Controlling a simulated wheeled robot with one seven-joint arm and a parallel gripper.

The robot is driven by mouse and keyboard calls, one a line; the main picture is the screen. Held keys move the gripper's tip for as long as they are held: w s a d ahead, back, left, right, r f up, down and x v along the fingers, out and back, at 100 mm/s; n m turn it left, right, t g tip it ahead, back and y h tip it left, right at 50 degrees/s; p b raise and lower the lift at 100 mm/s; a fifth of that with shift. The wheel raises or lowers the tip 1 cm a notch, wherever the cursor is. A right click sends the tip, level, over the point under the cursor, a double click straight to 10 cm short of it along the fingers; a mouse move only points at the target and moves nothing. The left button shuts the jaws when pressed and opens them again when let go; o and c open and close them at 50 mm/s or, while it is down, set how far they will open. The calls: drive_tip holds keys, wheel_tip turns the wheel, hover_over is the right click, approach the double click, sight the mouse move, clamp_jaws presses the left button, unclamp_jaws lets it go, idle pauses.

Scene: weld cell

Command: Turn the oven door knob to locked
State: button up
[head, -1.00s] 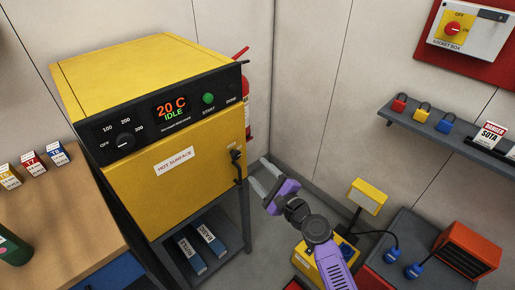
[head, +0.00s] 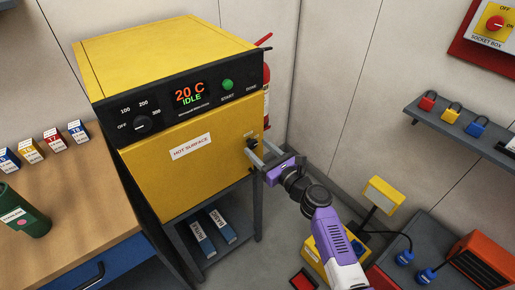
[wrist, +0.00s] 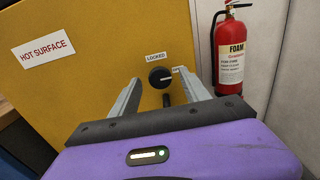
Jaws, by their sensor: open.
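The yellow oven (head: 160,50) stands with its door (head: 165,165) shut. The black door knob (head: 250,141) sits at the door's right edge, and in the wrist view the knob (wrist: 159,77) shows with a light pointer mark directed right. A LOCKED label (wrist: 155,56) is above it; a second label to its right is partly hidden by a finger. My gripper (head: 262,151) is open in front of the knob. In the wrist view its fingers (wrist: 158,88) are on either side of the knob; I cannot tell whether they touch it.
A red foam extinguisher (wrist: 230,55) stands right of the oven. A wooden bench (head: 70,190) with a green container (head: 25,212) is at left. A yellow machine (head: 330,258) stands low at right.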

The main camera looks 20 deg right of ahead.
drive_tip(key=shift+w+a, duration=0.2)
drive_tip(key=shift+w, duration=0.4)
clamp_jaws()
